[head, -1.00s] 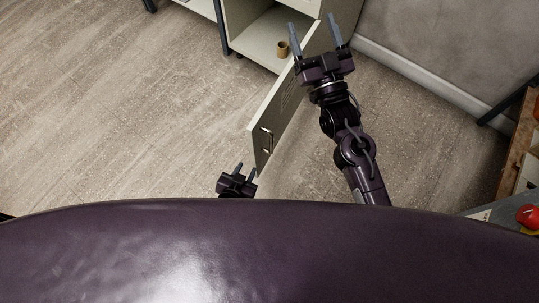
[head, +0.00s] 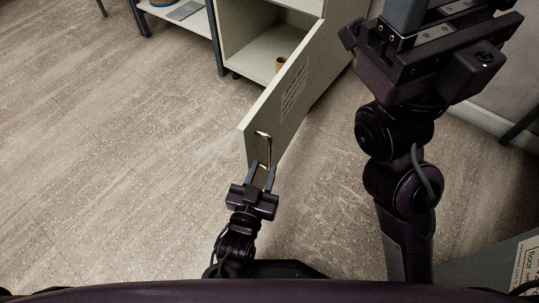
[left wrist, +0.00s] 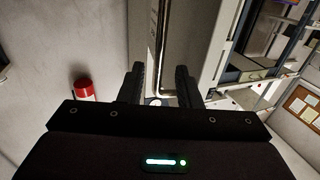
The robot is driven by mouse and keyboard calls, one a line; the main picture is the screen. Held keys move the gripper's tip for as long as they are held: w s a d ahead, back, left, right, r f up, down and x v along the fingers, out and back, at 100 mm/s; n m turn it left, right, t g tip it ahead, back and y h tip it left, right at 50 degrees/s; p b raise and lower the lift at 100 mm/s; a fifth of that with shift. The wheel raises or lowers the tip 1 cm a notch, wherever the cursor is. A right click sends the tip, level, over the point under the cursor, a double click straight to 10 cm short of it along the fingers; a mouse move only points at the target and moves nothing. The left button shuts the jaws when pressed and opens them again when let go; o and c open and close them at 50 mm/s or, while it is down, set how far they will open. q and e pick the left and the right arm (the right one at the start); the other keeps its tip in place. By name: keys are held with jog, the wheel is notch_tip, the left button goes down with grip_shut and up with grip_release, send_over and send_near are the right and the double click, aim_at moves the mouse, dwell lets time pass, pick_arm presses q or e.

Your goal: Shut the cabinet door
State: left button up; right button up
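The cabinet door (head: 300,92) stands wide open, swung out from the white cabinet (head: 232,30) toward me. A thin metal bar handle (head: 264,148) is near its free edge; it also shows in the left wrist view (left wrist: 159,50). My left gripper (head: 262,172) is open, its two fingertips at the lower end of the handle. In the left wrist view the handle's lower end lies between the fingers, which look apart; I cannot tell if they touch it. My right gripper (head: 432,45) is large at the upper right, its fingertips mostly cut off by the frame.
A shelf unit (head: 184,14) with a grey item is at the cabinet's left. The floor left of the door is clear. A grey box with a printed label (head: 525,262) is at the lower right.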

aim_at(269, 154)
pick_arm(q)
jog(key=b+x, duration=0.2)
jog(key=x, duration=0.4)
jog(key=shift+w+f, duration=0.1)
jog(key=shift+w, duration=0.1)
grip_shut()
